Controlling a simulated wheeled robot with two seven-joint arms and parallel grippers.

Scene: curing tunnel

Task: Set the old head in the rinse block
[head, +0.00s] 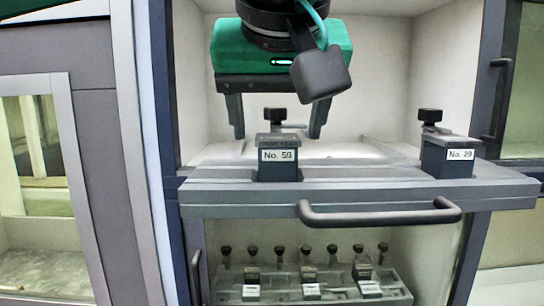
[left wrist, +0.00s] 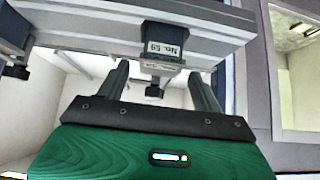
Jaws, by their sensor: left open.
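A dark block labelled No. 59 (head: 277,172) with a black knob on top sits on the grey sliding tray (head: 350,186). A similar block labelled No. 29 (head: 447,163) stands at the tray's right end. I cannot tell which one is the old head. My left gripper (head: 278,136) is open, pointing down, with one finger each side of the No. 59 block's knob. In the left wrist view, the No. 59 block (left wrist: 161,66) shows between the fingertips; contact is not visible. A rack (head: 398,299) below holds several small knobbed pieces; it may be the rinse block. My right gripper is not in view.
A dark bar handle (head: 380,217) juts from the tray's front edge. Pale cabinet walls close in both sides of the bay. A glazed door with a handle (head: 503,90) stands at the right. The tray between the two blocks is clear.

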